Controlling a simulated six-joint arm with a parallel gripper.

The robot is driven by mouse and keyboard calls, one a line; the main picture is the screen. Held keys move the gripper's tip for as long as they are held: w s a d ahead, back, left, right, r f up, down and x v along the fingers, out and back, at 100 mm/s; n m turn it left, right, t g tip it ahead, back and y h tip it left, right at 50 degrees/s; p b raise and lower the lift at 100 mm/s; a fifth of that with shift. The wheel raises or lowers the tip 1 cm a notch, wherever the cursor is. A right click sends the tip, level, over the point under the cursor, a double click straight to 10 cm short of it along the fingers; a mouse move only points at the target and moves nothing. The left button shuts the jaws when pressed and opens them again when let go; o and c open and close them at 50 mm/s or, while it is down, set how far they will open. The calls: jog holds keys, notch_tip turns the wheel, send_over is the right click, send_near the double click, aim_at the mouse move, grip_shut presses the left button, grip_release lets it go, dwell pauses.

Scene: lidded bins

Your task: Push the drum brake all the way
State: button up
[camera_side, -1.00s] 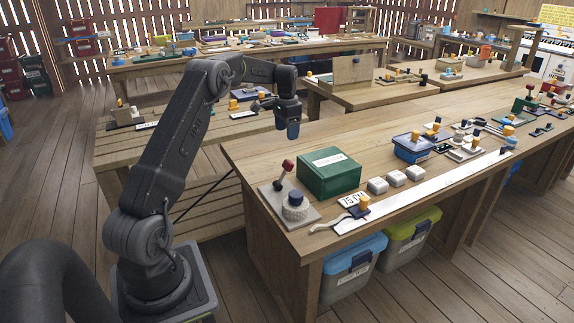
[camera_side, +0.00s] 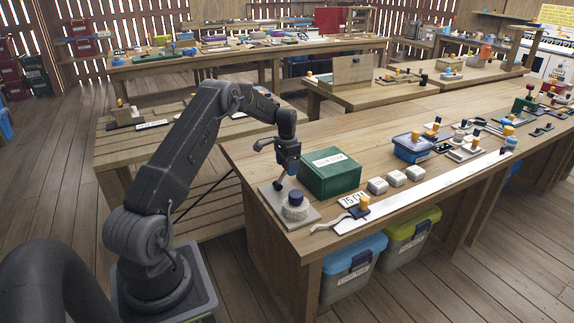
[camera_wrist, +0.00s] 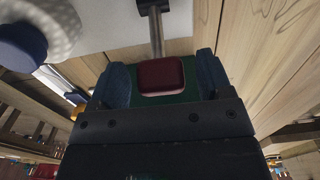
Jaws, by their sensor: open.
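The drum brake stands on a light grey plate (camera_side: 312,216) at the front left of the bench. It has a pale knurled drum (camera_side: 296,211) with a dark blue cap (camera_side: 295,197) and a lever (camera_side: 278,184) beside it. My gripper (camera_side: 281,172) is over the lever and hides its knob in the side view. In the wrist view, the red knob (camera_wrist: 160,77) on a metal shaft (camera_wrist: 156,35) lies between the two blue fingers, with visible gaps either side. My gripper is open. The drum (camera_wrist: 60,22) and cap (camera_wrist: 20,45) are at the upper left.
A green box (camera_side: 330,176) stands close to the right of my gripper. Several small white blocks (camera_side: 396,178), a blue bin (camera_side: 412,148) and a long white strip (camera_side: 430,192) lie further right. Bins with blue (camera_side: 350,255) and green lids stand below the bench.

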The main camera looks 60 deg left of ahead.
jog(key=c, duration=0.9)
